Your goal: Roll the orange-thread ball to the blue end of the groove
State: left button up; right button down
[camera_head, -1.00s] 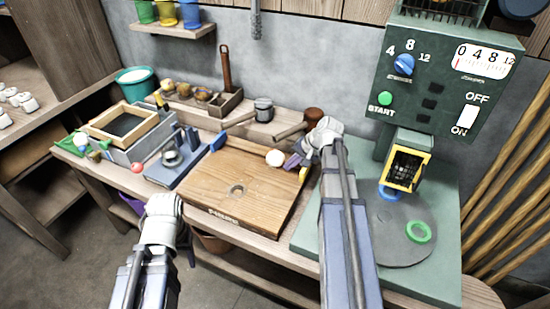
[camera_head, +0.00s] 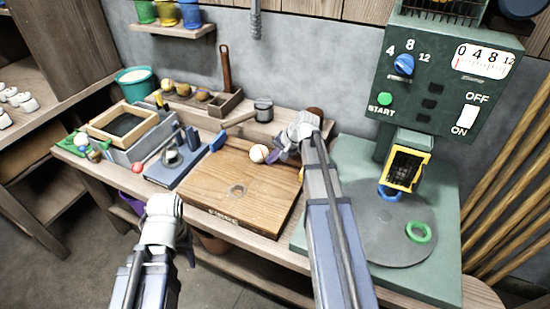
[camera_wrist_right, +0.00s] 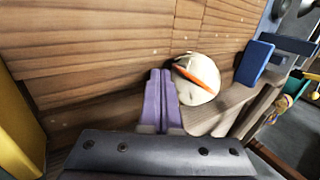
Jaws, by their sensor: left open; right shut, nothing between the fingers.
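The ball (camera_head: 259,153), pale with an orange thread line, sits in the groove along the back edge of the wooden board (camera_head: 210,190). The blue end (camera_head: 217,142) is to its left in the head view. In the right wrist view the ball (camera_wrist_right: 199,80) shows its orange stripe, with the blue end block (camera_wrist_right: 255,62) beyond it. My right gripper (camera_head: 277,156) is shut and empty, its purple fingers (camera_wrist_right: 162,98) right beside the ball on the yellow-end side; contact is unclear. My left gripper (camera_head: 188,248) is open, low in front of the bench, its fingers mostly hidden.
A yellow end block (camera_wrist_right: 18,125) shows at the left of the wrist view. A green machine with a round plate (camera_head: 390,230) stands right of the board. A blue-grey stand (camera_head: 175,165) and a framed box (camera_head: 125,125) stand to its left. A pan (camera_head: 263,108) lies behind.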

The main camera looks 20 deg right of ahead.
aim_at(238, 154)
jog(key=w+a, duration=0.2)
jog(key=w, duration=0.1)
jog(key=w+a, duration=0.5)
jog(key=w, duration=0.1)
jog(key=shift+a, duration=0.35)
jog(key=shift+s+d+r+p, duration=0.4)
jog(key=shift+s+d, duration=0.1)
jog(key=shift+s, duration=0.1)
jog(key=shift+s+d+r+p, duration=0.4)
jog(key=shift+s+d, duration=0.1)
jog(key=shift+s, duration=0.1)
notch_tip(238, 154, up, 7)
jog(key=p, duration=0.7)
jog(key=shift+a, duration=0.1)
